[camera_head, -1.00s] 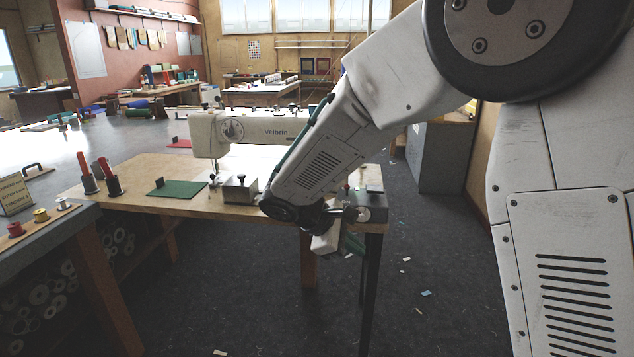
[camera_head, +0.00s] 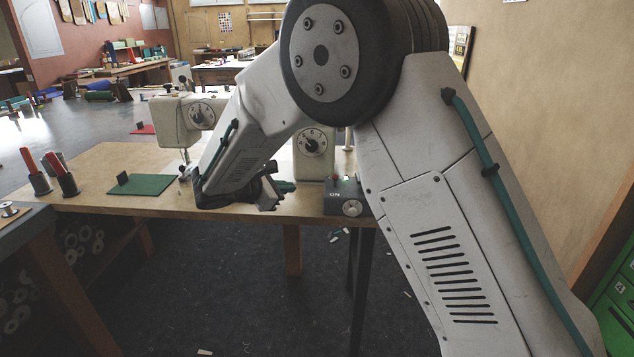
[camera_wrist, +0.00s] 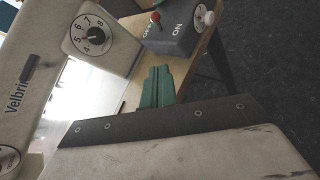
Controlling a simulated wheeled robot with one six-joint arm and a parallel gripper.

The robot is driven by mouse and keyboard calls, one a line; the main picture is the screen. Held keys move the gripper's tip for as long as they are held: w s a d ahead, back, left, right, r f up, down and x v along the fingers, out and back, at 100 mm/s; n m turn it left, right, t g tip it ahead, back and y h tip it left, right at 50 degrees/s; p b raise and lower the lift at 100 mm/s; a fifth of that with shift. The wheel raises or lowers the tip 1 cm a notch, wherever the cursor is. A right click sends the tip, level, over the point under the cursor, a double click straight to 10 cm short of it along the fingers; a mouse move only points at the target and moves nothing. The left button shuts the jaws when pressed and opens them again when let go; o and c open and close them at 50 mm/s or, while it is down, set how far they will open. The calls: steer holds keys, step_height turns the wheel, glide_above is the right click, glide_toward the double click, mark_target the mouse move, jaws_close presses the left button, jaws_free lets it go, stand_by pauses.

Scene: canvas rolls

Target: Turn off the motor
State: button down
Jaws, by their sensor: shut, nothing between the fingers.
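A dark grey switch box (camera_head: 340,205) sits at the right front edge of the wooden table. A small red-tipped part stands on its top, and a round pale knob is on its front. In the wrist view the box (camera_wrist: 178,38) shows upper right, with the letters "ON" and the red tip near its far left side. The cream sewing machine (camera_head: 310,165) stands behind, partly hidden by my arm. My gripper (camera_head: 290,187) is shut and empty, just left of the box and in front of the machine's dial. Its green fingers (camera_wrist: 156,80) point toward the box, apart from it.
A green pad (camera_head: 142,185) and dark cups with red sticks (camera_head: 65,180) stand on the table's left. The machine's numbered dial (camera_wrist: 92,34) is close left of my fingers. Dark floor lies open in front of the table.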

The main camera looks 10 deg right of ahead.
glide_toward(335, 181)
steer(key=w+f, duration=0.1)
steer(key=f, duration=0.1)
steer(key=w+f, duration=0.1)
steer(key=f, duration=0.1)
steer(key=shift+w+a, duration=0.15)
steer(key=shift+w, duration=0.25)
steer(key=shift+w+d+r, duration=0.15)
steer(key=shift+w+d, duration=0.05)
steer(key=shift+d, duration=0.5)
steer(key=shift+w+d+r, duration=0.2)
steer(key=shift+d, duration=0.5)
steer(key=shift+w+d+r, duration=0.15)
steer(key=shift+w+d, duration=0.05)
steer(key=shift+d, duration=0.45)
